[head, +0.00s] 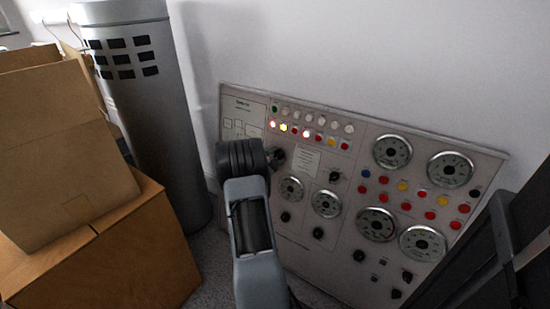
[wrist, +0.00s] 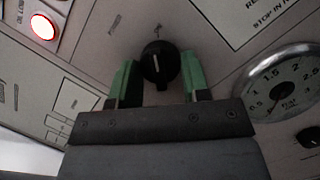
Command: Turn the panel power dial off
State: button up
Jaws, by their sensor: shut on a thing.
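The power dial (wrist: 159,58) is a round black knob with a white pointer line, on the grey control panel (head: 345,258). In the wrist view it sits between the two green-padded fingers of my gripper (wrist: 157,72), and its white line points roughly up in the picture. My gripper is shut on the dial, one finger on each side. In the head view my arm reaches to the panel's upper left; the dark dial and fingertips there are too small to tell apart.
A round gauge (wrist: 280,82) and a lit red lamp (wrist: 42,27) flank the dial. The panel carries more gauges, knobs and coloured lamps. Cardboard boxes (head: 62,150) and a grey cylinder (head: 150,115) stand at left. A white wall (head: 350,55) is behind.

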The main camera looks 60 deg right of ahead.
jog(key=shift+s+n+t+p, duration=0.15)
jog(key=shift+n+t+p, duration=1.1)
jog(key=shift+n, duration=2.2)
jog(key=shift+s+n+t+p, duration=0.15)
jog(key=shift+n+t+p, duration=1.1)
jog(key=shift+n, duration=2.25)
jog(key=shift+s+n+t+p, duration=0.15)
jog(key=shift+n+t+p, duration=1.1)
jog(key=shift+n, duration=2.2)
jog(key=shift+g+p, duration=0.35)
jog(key=o, duration=0.9)
jog(key=s+a, duration=0.1)
jog(key=a, duration=0.3)
jog(key=a+p, duration=0.1)
jog(key=a, duration=0.4)
jog(key=s+a+p, duration=0.1)
jog(key=a, duration=0.3)
jog(key=shift+s+a, duration=0.3)
